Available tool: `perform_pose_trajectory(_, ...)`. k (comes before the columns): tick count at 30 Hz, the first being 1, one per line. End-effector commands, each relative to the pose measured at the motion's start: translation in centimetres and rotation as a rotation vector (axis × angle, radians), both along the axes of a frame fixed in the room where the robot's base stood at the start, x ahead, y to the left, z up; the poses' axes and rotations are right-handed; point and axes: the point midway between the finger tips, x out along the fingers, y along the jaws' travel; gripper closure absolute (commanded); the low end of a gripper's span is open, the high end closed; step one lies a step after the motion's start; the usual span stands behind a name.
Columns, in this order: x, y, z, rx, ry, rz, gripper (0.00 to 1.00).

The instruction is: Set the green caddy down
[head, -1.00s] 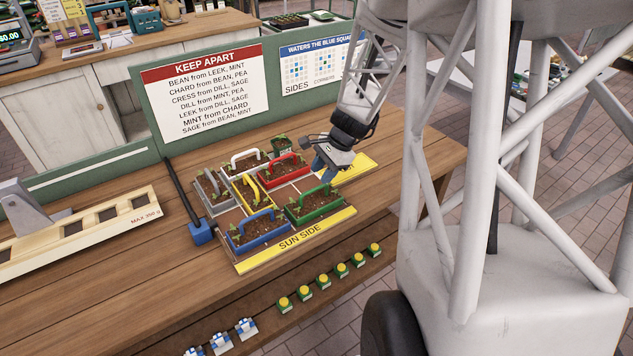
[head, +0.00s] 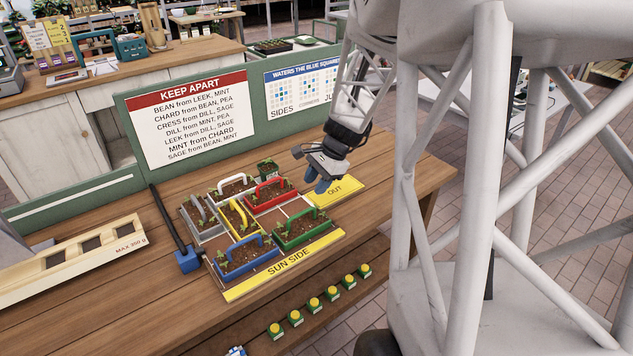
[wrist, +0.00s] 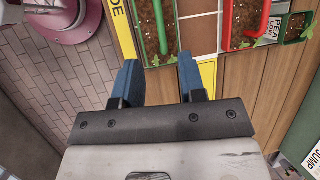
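The green caddy (head: 303,231) sits at the front right of the tray, upright, with soil and small plants in it. In the wrist view, its green handle (wrist: 162,22) and soil show at the top, ahead of my fingers. My gripper (head: 317,182) is above and to the right of the caddy, near the yellow OUT strip (head: 339,190). In the wrist view, the blue fingers of my gripper (wrist: 158,68) stand apart with nothing between them. The green caddy's handle is clear of the fingers.
Red (head: 268,197), yellow (head: 238,221), white (head: 233,186), blue (head: 246,257) and grey (head: 201,215) caddies share the tray. A pea pot (head: 268,170) stands behind them. The yellow SUN SIDE strip (head: 285,266) edges the tray's front. Bare tabletop (head: 400,180) lies to the right.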

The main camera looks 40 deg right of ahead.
Motion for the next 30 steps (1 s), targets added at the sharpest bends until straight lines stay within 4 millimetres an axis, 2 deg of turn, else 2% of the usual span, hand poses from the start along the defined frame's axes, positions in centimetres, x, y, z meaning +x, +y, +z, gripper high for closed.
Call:
perform_pose_trajectory(5, -0.1, 0.4, 0.3, -0.006, -0.003, 0.015, 0.62)
perform_pose_trajectory(11, -0.7, 2.9, 2.0, -0.047, -0.025, 0.11, 0.62)
perform_pose_trajectory(20, -3.8, 10.5, 6.6, -0.182, -0.094, 0.426, 0.62)
perform_pose_trajectory(30, -9.8, 18.4, 10.9, -0.357, -0.186, 0.835, 0.62)
